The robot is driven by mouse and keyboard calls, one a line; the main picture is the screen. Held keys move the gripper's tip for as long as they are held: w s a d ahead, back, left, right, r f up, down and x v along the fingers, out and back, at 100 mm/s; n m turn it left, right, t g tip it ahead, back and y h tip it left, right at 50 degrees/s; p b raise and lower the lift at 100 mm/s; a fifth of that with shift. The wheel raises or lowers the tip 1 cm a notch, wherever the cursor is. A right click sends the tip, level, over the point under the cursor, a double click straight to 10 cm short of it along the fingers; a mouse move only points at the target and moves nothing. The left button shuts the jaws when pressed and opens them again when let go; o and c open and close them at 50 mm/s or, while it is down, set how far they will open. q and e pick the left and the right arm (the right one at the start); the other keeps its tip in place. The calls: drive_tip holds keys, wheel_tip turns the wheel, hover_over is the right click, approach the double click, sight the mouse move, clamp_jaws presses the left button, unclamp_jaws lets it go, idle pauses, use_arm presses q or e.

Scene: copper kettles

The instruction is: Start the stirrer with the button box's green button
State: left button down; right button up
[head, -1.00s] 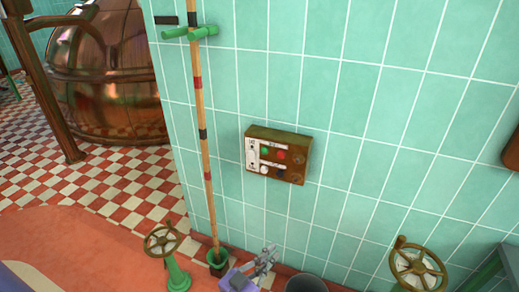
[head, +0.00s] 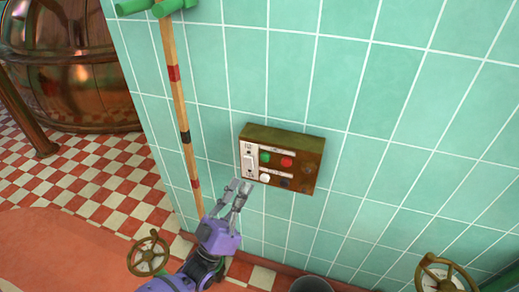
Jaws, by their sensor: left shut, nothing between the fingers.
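The button box (head: 312,160) is a brown, worn box on the green tiled wall, near the middle of the head view. Its green button (head: 265,157) is in the upper row, left of a red button (head: 287,162). A white button (head: 265,178) sits below the green one. A white switch plate is at the box's left end. My left gripper (head: 243,186) is shut and empty, with its fingertips just below and left of the box's lower left corner in the picture. I cannot tell whether it touches the box. My right gripper is not in view.
A wooden pole with coloured bands (head: 182,110) runs down the wall left of the box. A brass handwheel (head: 148,254) is at lower left and another (head: 445,277) at lower right. A copper kettle (head: 60,75) stands at upper left. The wall right of the box is clear.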

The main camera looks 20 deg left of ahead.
sight(265, 157)
use_arm(q)
drive_tip(key=w+b, duration=0.2)
drive_tip(key=w, duration=0.5)
drive_tip(key=shift+w+d+r+t+b, duration=0.2)
drive_tip(key=shift+w+r+t+b, duration=0.15)
drive_tip(key=shift+r, duration=0.1)
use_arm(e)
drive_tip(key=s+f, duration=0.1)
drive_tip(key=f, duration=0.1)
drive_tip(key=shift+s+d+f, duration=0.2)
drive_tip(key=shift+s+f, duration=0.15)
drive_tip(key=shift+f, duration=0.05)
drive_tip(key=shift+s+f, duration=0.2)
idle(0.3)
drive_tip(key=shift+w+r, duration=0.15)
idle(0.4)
use_arm(q)
drive_tip(key=shift+w, duration=0.1)
